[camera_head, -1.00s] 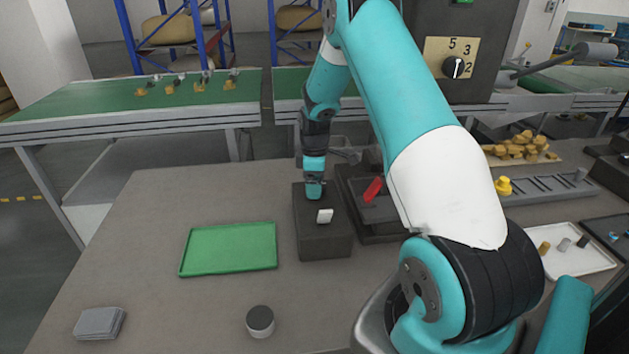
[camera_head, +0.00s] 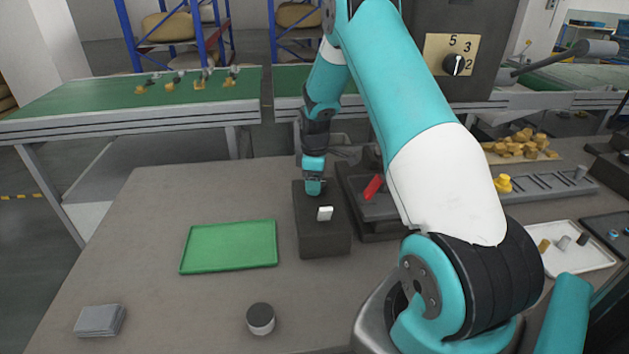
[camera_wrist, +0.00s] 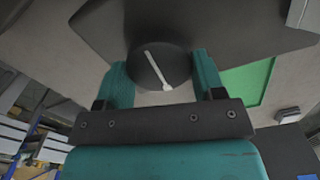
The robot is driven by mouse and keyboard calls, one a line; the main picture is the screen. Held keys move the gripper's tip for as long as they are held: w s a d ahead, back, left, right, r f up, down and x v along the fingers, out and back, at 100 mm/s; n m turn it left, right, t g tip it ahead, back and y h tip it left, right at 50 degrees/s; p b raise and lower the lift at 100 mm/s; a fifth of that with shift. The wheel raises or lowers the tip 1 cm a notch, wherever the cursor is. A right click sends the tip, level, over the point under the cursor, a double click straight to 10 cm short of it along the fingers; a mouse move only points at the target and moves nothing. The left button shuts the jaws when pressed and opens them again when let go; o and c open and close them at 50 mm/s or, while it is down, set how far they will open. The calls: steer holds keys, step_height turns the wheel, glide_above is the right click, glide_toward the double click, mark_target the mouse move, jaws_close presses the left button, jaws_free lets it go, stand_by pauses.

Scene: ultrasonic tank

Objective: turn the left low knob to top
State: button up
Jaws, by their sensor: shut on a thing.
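In the wrist view, a dark round knob (camera_wrist: 172,62) with a white pointer line sits on a dark box. The line slants from upper left to lower right, with its thicker end toward my gripper's base. My gripper (camera_wrist: 162,72) is shut on the knob, one teal finger on each side. In the head view, my gripper (camera_head: 313,190) points down at the far part of the low dark box (camera_head: 325,242) on the table. There the knob is hidden by my gripper. A white switch (camera_head: 325,213) stands on the box, nearer the camera.
A second dark box with a red lever (camera_head: 373,187) stands close on the right. A green tray (camera_head: 181,262) lies left of the box. A round dark-topped piece (camera_head: 260,318) and grey plates (camera_head: 99,320) lie in front. A panel dial (camera_head: 453,65) is behind.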

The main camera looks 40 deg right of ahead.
steer(key=m, duration=0.3)
steer(key=shift+m, duration=0.4)
steer(key=m+b, duration=0.1)
steer(key=m, duration=0.2)
steer(key=shift+w+d+m, duration=0.1)
steer(key=shift+d+m, duration=0.05)
steer(key=shift+m, duration=0.25)
steer(key=m, duration=0.7)
steer(key=shift+d, duration=0.15)
steer(key=m, duration=0.4)
steer(key=shift+r+m+b, duration=0.1)
steer(key=shift+m+b, duration=0.2)
steer(key=shift+d+m, duration=0.1)
steer(key=shift+m, duration=1.8)
steer(key=o, duration=0.9)
steer(key=shift+s, duration=0.2)
